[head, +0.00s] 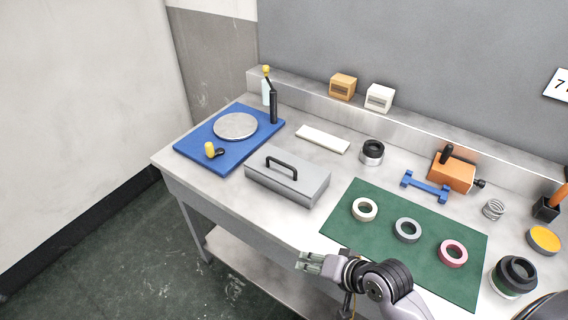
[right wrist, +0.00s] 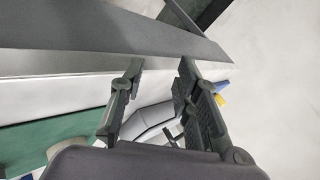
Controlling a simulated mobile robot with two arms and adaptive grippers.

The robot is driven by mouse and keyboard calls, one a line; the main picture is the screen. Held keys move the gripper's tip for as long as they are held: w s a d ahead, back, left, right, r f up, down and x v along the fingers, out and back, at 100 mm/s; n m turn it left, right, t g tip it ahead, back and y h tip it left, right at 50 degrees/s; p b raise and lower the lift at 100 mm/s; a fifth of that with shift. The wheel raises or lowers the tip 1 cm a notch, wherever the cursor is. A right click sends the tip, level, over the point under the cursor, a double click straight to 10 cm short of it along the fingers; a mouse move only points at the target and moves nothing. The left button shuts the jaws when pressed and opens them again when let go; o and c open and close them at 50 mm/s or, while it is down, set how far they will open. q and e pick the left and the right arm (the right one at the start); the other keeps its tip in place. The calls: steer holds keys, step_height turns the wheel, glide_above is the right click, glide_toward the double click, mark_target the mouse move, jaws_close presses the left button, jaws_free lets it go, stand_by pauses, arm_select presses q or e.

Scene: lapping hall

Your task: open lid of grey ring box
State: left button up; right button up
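The grey ring box (head: 309,190) stands on the workbench left of the green mat. Its lid is down, with a black bar handle (head: 282,165) on top. My right gripper (head: 302,262) is at the bench's front edge, in front of and apart from the box, pointing left. In the right wrist view its two fingers (right wrist: 162,68) stand apart with nothing held between them. A grey shape beyond the fingers there looks like the box (right wrist: 148,119), partly hidden by them. My left gripper is not in view.
The green mat (head: 375,244) bears three rings. A blue board (head: 190,152) with a round plate (head: 236,126) lies left of the box. A pale bar (head: 322,139) and a black-topped cylinder (head: 372,152) are behind it. An orange block (head: 452,174) stands farther right.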

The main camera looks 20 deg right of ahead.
mark_target(287, 167)
steer(key=w+r+m+t, duration=0.1)
steer(key=w+m, duration=0.1)
steer(key=w+d+r+m, duration=0.1)
steer(key=w, duration=0.1)
steer(key=w+d+r+m+t+y, duration=0.1)
steer(key=w+m, duration=0.1)
steer(key=shift+w+r+m+t, duration=0.1)
steer(key=shift+w+m+t, duration=0.1)
steer(key=shift+m+t, duration=0.1)
steer(key=w+d+r+m+t, duration=0.45)
steer(key=w+r+m, duration=0.2)
steer(key=m, duration=0.25)
steer(key=x, duration=1.1)
steer(key=f+x, duration=0.1)
steer(key=x, duration=0.5)
steer(key=shift+w+d+f, duration=0.1)
steer(key=shift+w+d, duration=0.05)
steer(key=shift+d, duration=0.25)
steer(key=shift+c, duration=0.2)
jaws_close()
